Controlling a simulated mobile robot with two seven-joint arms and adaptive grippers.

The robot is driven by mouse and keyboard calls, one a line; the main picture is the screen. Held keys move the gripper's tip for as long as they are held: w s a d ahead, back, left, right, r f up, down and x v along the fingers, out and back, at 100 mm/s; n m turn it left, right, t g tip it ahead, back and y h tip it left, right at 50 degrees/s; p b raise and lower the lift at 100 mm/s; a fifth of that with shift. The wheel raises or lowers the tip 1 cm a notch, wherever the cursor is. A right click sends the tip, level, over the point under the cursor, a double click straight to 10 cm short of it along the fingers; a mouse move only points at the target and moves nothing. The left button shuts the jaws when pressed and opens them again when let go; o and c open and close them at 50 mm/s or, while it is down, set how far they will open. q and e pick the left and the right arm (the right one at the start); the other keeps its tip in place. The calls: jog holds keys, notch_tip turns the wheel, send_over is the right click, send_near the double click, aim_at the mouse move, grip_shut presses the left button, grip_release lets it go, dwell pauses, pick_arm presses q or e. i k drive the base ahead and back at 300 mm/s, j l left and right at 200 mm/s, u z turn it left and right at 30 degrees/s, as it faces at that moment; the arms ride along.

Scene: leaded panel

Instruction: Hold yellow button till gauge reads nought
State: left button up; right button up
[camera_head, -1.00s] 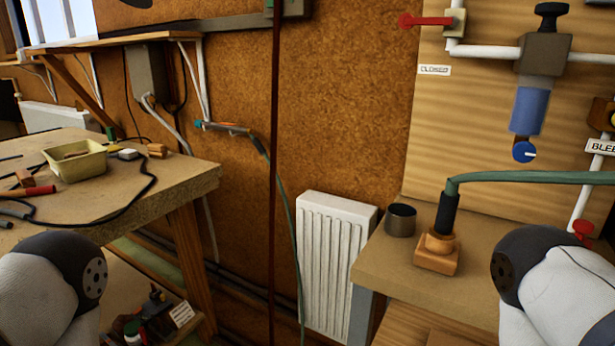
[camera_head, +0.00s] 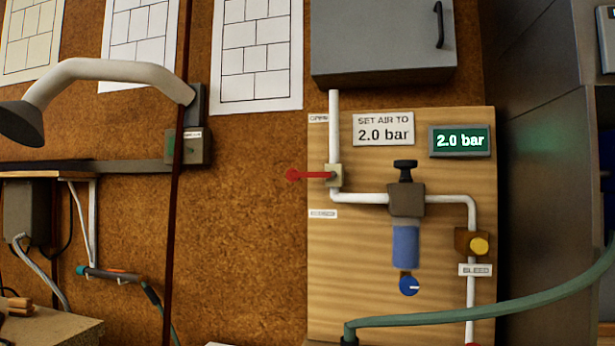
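The yellow button (camera_head: 479,246) sits on a brown block on the white pipe at the right of the wooden board, above a "BLEED" label (camera_head: 475,270). Nothing touches it. The gauge (camera_head: 460,141) is a display with a green screen at the board's upper right, and it reads 2.0 bar. A red lever handle (camera_head: 308,175) points left, sideways to its pipe, between the labels at "OPEN" and the lower one. Neither of my grippers shows in the head view.
A regulator with a black knob (camera_head: 405,166) and blue bowl (camera_head: 406,245) hangs mid-board. A green hose (camera_head: 480,311) crosses below the button. A grey cabinet (camera_head: 383,45) is above the board, and dark grey units (camera_head: 545,170) stand at the right.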

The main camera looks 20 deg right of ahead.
aim_at(479, 246)
jog(key=z, duration=1.55)
